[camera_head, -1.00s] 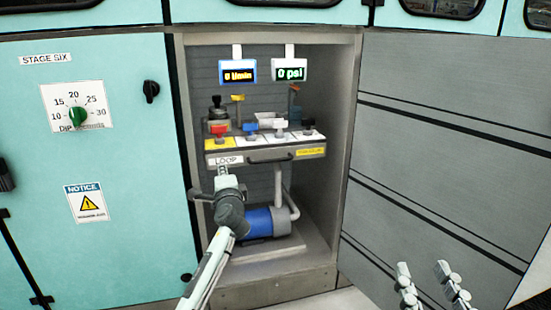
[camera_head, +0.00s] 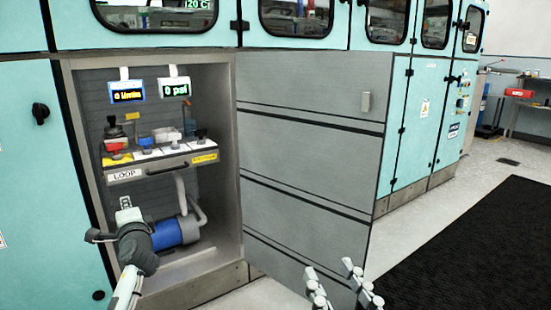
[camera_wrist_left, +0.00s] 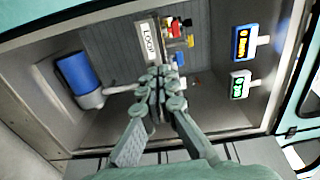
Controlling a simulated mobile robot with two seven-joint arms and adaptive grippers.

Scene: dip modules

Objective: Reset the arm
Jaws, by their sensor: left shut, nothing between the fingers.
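My left arm comes in from the lower left of the head view, and its gripper (camera_head: 125,205) is in front of the open bay, below the panel marked LOOP. In the left wrist view the two fingers (camera_wrist_left: 163,85) are closed together with nothing between them. They point at the bay, which appears turned sideways. My right gripper (camera_head: 330,270) shows only at the bottom edge of the head view. Its two fingers stand apart and empty, in front of the grey door; the rest of that arm is out of frame.
The bay holds a blue pump (camera_head: 176,232), a panel (camera_head: 160,165) with coloured valve handles, and two displays. The grey door (camera_head: 305,150) stands open to its right. Teal cabinets (camera_head: 425,110) continue rightward. Open floor and a black mat (camera_head: 480,250) lie at right.

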